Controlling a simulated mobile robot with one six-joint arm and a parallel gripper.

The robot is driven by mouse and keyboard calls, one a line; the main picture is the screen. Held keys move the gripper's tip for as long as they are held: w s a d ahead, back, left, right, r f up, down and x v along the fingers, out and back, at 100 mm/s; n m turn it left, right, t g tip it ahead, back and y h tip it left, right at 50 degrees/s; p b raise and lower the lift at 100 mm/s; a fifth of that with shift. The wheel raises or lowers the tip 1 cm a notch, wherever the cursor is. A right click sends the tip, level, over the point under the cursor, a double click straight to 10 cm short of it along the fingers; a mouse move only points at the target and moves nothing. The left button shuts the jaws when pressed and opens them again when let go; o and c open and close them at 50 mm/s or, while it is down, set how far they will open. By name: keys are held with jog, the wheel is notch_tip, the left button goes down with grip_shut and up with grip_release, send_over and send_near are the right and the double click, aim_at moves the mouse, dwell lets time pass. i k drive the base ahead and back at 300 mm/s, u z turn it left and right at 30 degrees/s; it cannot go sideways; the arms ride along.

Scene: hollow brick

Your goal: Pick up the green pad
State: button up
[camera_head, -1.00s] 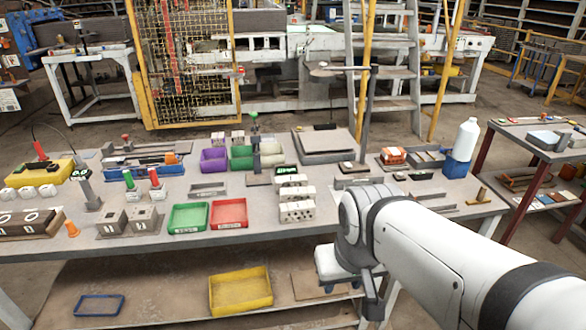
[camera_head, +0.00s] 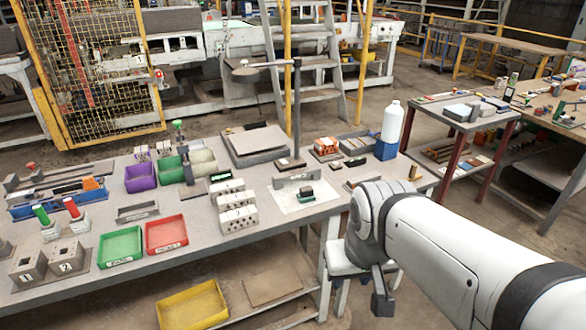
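A small dark block with a greenish top (camera_head: 306,193) sits on a pale sheet (camera_head: 318,204) near the right front of the workbench. It is the likeliest green pad, but it is too small to be sure. My gripper (camera_head: 383,296) hangs beyond the bench's front right edge, lower right of the block and clear of it. Its fingers are seen edge-on, so I cannot tell whether it is open or shut. No held thing shows.
The workbench (camera_head: 274,222) carries white hollow bricks (camera_head: 236,210), a green tray (camera_head: 120,247), a red tray (camera_head: 166,235) and a white bottle with a blue base (camera_head: 391,125). A lower shelf holds a yellow tray (camera_head: 192,305). A side table (camera_head: 440,108) stands right.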

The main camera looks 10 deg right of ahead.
aim_at(306, 195)
jog(key=i, duration=1.15)
